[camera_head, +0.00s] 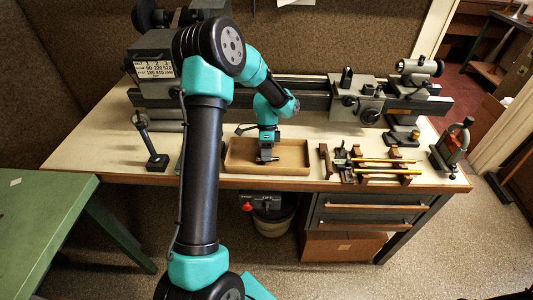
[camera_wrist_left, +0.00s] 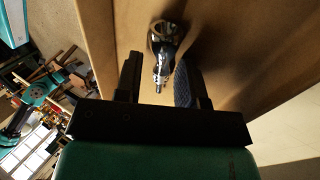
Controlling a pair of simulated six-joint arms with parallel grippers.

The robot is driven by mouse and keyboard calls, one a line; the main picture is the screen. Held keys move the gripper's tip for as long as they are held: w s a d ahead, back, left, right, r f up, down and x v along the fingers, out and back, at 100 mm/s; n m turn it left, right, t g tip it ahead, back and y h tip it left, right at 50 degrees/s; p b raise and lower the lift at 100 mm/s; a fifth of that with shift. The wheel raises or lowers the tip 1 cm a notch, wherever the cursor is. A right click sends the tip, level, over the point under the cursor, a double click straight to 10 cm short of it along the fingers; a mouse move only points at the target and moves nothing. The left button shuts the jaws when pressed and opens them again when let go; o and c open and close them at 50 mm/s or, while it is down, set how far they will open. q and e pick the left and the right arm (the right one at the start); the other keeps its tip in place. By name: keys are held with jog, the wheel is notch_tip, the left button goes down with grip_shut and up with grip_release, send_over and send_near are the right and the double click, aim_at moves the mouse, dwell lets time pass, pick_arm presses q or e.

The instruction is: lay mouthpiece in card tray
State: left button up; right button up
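The card tray (camera_head: 240,170) is a shallow brown box on the bench top, near the front edge; its floor and wall also fill much of the left wrist view (camera_wrist_left: 230,40). My left gripper (camera_head: 267,158) is low over the tray, pointing down. In the left wrist view the silver mouthpiece (camera_wrist_left: 165,40) is against the tray's floor, its cup away from me and its narrow shank between my left fingers (camera_wrist_left: 158,75). The fingers are apart, with a gap beside the shank. The mouthpiece is hard to make out in the head view. My right gripper is not seen.
A lathe (camera_head: 315,95) runs along the back of the bench. A wooden rack with brass tubes (camera_head: 385,168) stands right of the tray, and a red-and-grey clamp (camera_head: 453,143) at the right end. A black stand (camera_head: 152,145) is to the left. A green table (camera_head: 40,215) is front left.

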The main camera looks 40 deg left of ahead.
pick_arm(q)
jog(key=shift+s+d+f, duration=0.1)
jog(key=shift+f, duration=0.05)
jog(key=o, duration=0.4)
jog(key=shift+r, duration=4.1)
